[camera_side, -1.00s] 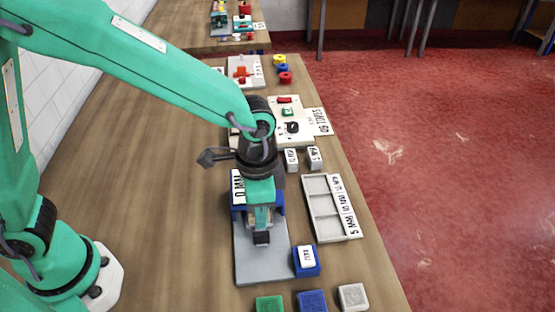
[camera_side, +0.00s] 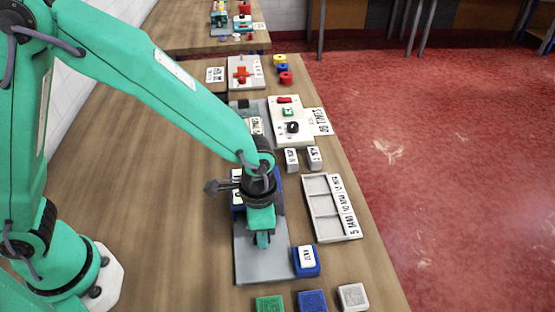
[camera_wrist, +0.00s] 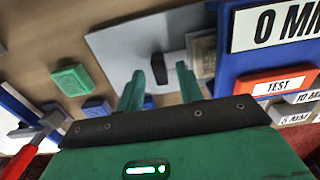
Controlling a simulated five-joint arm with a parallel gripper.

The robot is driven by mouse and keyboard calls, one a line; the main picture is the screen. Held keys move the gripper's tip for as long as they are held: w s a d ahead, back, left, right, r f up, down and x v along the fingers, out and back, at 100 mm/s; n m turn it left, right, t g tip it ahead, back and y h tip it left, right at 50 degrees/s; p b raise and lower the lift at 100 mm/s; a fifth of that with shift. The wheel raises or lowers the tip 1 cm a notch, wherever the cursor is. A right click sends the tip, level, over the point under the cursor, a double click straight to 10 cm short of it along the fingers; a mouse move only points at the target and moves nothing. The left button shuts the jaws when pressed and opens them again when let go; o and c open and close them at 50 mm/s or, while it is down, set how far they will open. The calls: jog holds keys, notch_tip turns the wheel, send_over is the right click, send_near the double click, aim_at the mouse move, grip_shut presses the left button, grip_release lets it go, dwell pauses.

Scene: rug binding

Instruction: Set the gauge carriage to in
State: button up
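The gauge has a grey base plate (camera_side: 262,268) and a blue housing (camera_wrist: 230,45) with a white 0 MM label (camera_wrist: 285,25). In the wrist view a pale bar reaches left from near the housing to a dark upright knob (camera_wrist: 159,68), which seems to be the carriage's handle. My gripper (camera_wrist: 160,85) is open, with its two green fingers apart and the knob showing between them beyond the tips. I cannot tell whether they touch it. In the side view my gripper (camera_side: 263,240) is low over the plate and hides the knob and part of the housing.
A grey compartment tray (camera_side: 324,212) and a blue block with a white label (camera_side: 306,261) stand to the right. Green (camera_side: 270,304), blue (camera_side: 311,301) and grey (camera_side: 352,297) blocks line the front. Two small labelled blocks (camera_side: 291,157) sit behind the tray. The table left of the plate is clear.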

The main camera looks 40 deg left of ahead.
jog(key=shift+f, duration=0.4)
jog(key=shift+c, duration=0.3)
grip_shut()
jog(key=shift+w+a+r, duration=0.1)
jog(key=shift+w+a, duration=1.2)
jog(key=shift+o, duration=0.3)
grip_release()
